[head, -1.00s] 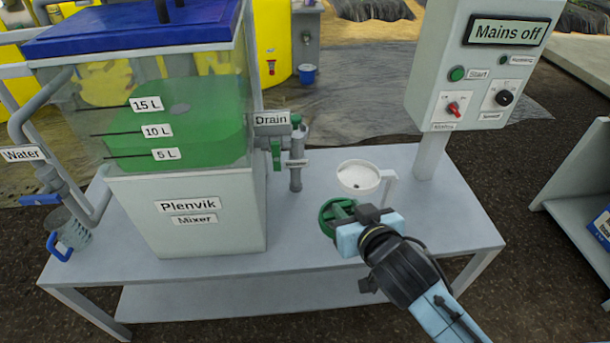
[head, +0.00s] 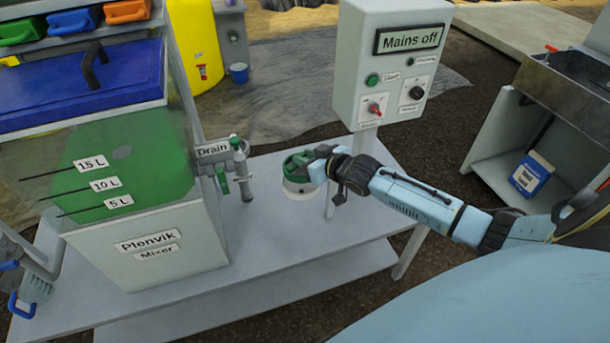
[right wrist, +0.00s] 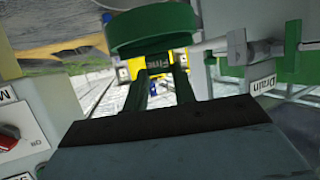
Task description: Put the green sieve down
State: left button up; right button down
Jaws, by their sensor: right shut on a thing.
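The green sieve (head: 296,162) is round with a short handle. My right gripper (head: 322,158) is shut on its handle. In the right wrist view, the sieve's green ring (right wrist: 152,30) is at the top, with a handle marked "Fine" running to the jaws. The bowl's inside is hidden. My left gripper is not in view.
The mixer tank (head: 165,245) with its drain valve (head: 240,165) stands left of the sieve. The control box (head: 390,70), reading "Mains off", rises behind right. The grey bench top (head: 265,240) is clear in front of the bowl. A metal unit (head: 570,100) stands at the right.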

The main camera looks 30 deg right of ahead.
notch_tip(320, 180, down, 2)
notch_tip(320, 180, down, 4)
jog(key=shift+r+b, duration=0.2)
jog(key=shift+b, duration=0.4)
jog(key=c, duration=1.1)
grip_release()
jog(key=shift+c, duration=0.2)
